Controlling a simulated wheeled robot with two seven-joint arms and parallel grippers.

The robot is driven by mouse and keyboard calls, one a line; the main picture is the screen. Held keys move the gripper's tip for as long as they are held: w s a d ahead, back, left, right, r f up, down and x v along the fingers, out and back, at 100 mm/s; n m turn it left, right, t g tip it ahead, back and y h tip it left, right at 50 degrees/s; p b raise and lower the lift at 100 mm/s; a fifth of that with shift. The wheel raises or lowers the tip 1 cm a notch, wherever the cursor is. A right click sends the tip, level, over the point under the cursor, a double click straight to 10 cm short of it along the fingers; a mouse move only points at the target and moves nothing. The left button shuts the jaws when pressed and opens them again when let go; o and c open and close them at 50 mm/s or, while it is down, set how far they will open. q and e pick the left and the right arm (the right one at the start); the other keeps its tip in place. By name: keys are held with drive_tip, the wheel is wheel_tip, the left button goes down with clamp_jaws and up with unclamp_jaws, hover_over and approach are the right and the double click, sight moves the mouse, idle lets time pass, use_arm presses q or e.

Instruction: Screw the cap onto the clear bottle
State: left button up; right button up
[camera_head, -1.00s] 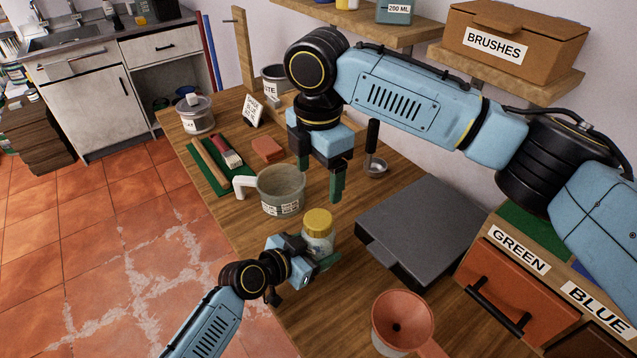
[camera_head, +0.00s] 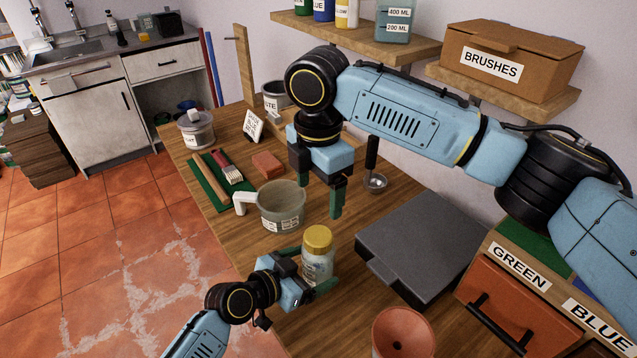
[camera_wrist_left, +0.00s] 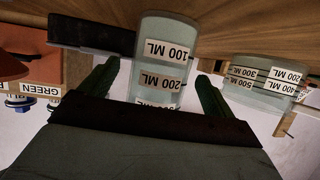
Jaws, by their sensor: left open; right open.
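The clear bottle (camera_head: 317,268) stands upright on the wooden workbench, with the yellow cap (camera_head: 318,238) on its top; I cannot tell how tightly the cap sits. My left gripper (camera_head: 311,270) is open, with its fingers on either side of the bottle's body. In the left wrist view the bottle (camera_wrist_left: 166,60) shows upside down between the spread fingers, with its volume labels, and gaps show on both sides. The cap is out of that view. My right gripper (camera_head: 321,185) is open and empty, pointing down above the bench, higher than the cap and behind it.
A measuring jug (camera_head: 281,205) stands close behind the bottle; it also shows in the wrist view (camera_wrist_left: 262,85). A dark grey flat box (camera_head: 420,240) lies to the right. An orange funnel (camera_head: 403,333) is at the front. A sponge-like block (camera_head: 267,163) and brushes lie farther back.

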use_arm(q)
drive_tip(key=v, duration=1.1)
